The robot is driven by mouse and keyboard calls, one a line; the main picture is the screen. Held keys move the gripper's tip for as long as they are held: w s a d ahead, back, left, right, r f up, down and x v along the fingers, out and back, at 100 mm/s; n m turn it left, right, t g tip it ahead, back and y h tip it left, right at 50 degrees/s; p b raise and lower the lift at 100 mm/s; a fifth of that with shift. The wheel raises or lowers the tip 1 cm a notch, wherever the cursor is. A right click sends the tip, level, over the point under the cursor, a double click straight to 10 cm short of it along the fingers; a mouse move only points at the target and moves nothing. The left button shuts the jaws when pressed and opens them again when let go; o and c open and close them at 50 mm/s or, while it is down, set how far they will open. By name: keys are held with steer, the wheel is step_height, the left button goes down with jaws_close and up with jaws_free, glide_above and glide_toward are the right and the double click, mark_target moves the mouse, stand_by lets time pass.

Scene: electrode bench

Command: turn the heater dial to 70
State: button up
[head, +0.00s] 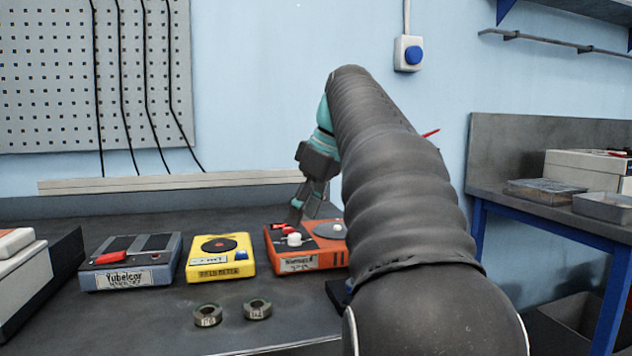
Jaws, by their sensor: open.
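An orange device (318,257) stands on the bench in the head view. My gripper (304,210) is open and points down over the orange device, close above the white knob. I cannot tell whether a finger touches it. My arm hides the area right of the device.
A yellow device (219,272) and a blue-grey device (128,278) stand to the left. Two metal rings (208,315) (257,308) lie in front. A pale box (22,280) is at the far left. A blue-legged table (540,205) with trays stands right.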

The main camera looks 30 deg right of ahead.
steer(key=v, duration=0.7)
steer(key=shift+r, duration=0.35)
steer(key=shift+s+d, duration=0.1)
